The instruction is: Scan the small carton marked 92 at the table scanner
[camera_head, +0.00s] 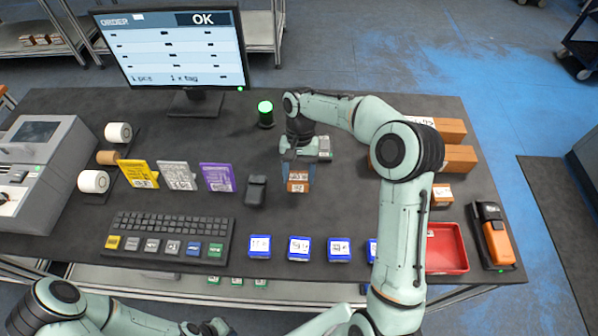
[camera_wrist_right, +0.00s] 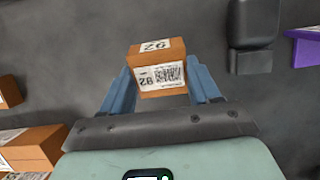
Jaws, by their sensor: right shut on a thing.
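The small carton (camera_head: 298,187) is brown with a white label. In the right wrist view the carton (camera_wrist_right: 157,68) shows a barcode and the number 92, upside down on the near face. My right gripper (camera_head: 298,178) is shut on it, one blue finger on each side. The carton is over the middle of the table; I cannot tell its height. A small black device (camera_head: 256,190), perhaps the table scanner, stands just left of it. It also shows in the wrist view (camera_wrist_right: 252,30), apart from the carton. My left gripper is not visible; only left arm links show.
A black cylinder with a green light (camera_head: 265,114) stands behind. The monitor (camera_head: 172,50) shows "OK". A purple sign (camera_head: 217,178), keyboard (camera_head: 172,225) and blue boxes (camera_head: 299,248) surround the middle. Brown cartons (camera_head: 460,158), a red tray (camera_head: 448,249) and an orange handheld device (camera_head: 494,237) are right.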

